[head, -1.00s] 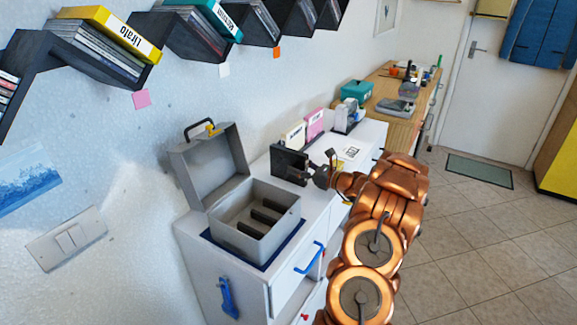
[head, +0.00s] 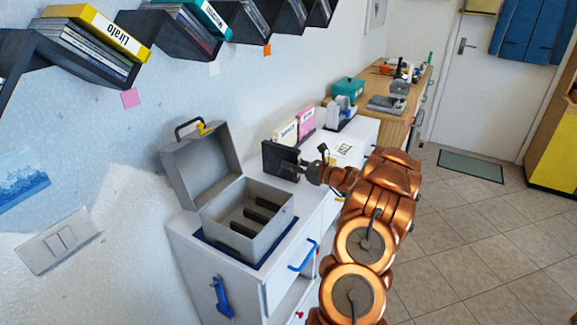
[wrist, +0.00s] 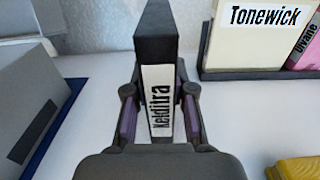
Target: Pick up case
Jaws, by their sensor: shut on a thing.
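A black case (head: 281,160) with a white spine label reading "Kelditra" stands upright over the white cabinet top, right behind the open grey box. My gripper (head: 306,171) reaches it from the right. In the wrist view the case (wrist: 155,45) is between the two fingers, and my gripper (wrist: 160,112) is shut on it with purple pads at its sides. I cannot tell whether the case's lower edge touches the cabinet top.
The grey box (head: 240,236) with dark dividers has its lid raised and sits on a blue mat. A cream case (head: 286,133) and a pink case (head: 306,121) stand behind the held case. Black zigzag shelves with discs line the wall.

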